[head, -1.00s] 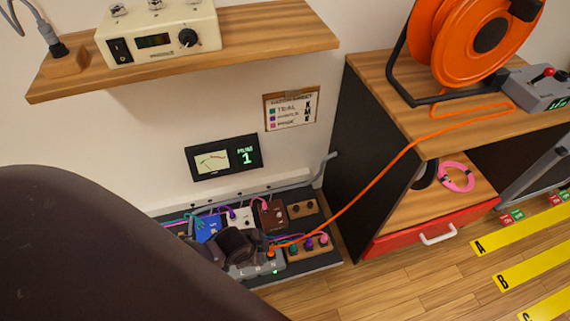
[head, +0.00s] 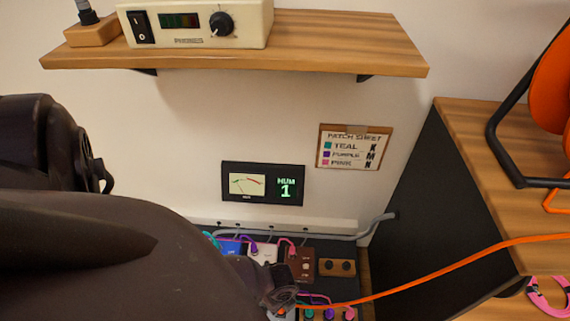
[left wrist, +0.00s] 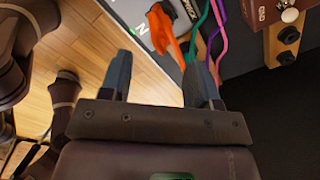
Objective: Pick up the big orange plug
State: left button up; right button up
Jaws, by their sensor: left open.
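The big orange plug (left wrist: 162,30) sits at the grey lettered box near the top middle of the left wrist view. Its orange cable (head: 400,289) runs right and up across the head view. In the head view the plug itself is mostly hidden at the bottom edge behind my left arm. My left gripper (left wrist: 160,72) is open and empty, with its two fingers apart and the plug just beyond the gap between the fingertips. A gap shows between fingers and plug. My right gripper is not in view.
Teal and purple cables (left wrist: 204,25) run close beside the plug, near the right finger. Pedals, including a brown one (head: 300,263), crowd the board. A dark cabinet side (head: 430,220) stands right. A wooden shelf (head: 330,45) overhangs the wall above.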

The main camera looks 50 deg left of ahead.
pick_arm(q)
jog(key=shift+s+f, duration=0.1)
jog(key=shift+f, duration=0.7)
jog(key=shift+s+f+b, duration=0.1)
jog(key=shift+f+b, duration=0.3)
jog(key=shift+b, duration=0.05)
notch_tip(320, 180, down, 3)
jog(key=shift+a+f+b, duration=0.1)
jog(key=shift+a+b, duration=0.05)
jog(key=shift+b, duration=0.85)
jog(key=shift+w+f, duration=0.25)
jog(key=shift+f, duration=0.1)
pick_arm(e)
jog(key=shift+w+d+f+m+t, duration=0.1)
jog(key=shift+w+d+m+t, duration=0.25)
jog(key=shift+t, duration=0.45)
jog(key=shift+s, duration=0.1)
pick_arm(q)
jog(key=c, duration=1)
